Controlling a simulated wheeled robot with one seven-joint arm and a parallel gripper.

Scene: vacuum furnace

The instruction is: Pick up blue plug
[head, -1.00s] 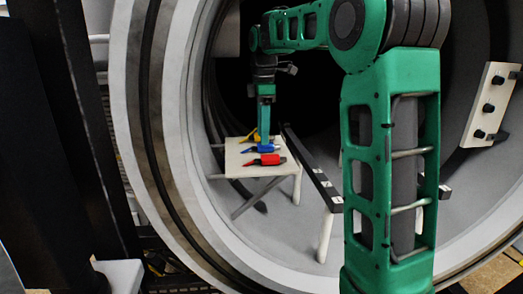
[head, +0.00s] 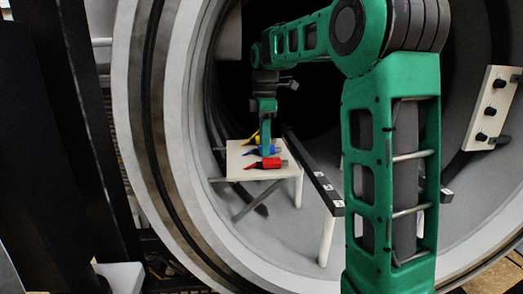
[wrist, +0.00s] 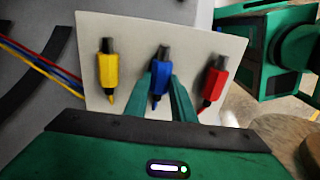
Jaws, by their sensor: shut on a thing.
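The blue plug (wrist: 160,80) lies on a small white board, between the yellow plug and the red plug. My gripper (wrist: 161,84) is shut on it, with one green finger on each side in the wrist view. In the head view my gripper (head: 267,150) reaches down onto the board and partly hides the blue plug (head: 278,150). The plug appears to rest at board level; a small gap below it cannot be told.
The yellow plug (wrist: 107,72) and the red plug (wrist: 213,82) lie close on either side. The white board (wrist: 130,38) is a small table inside the round chamber (head: 190,130). A black rail (head: 315,172) runs right of it. A knobbed white panel (head: 492,108) is on the right wall.

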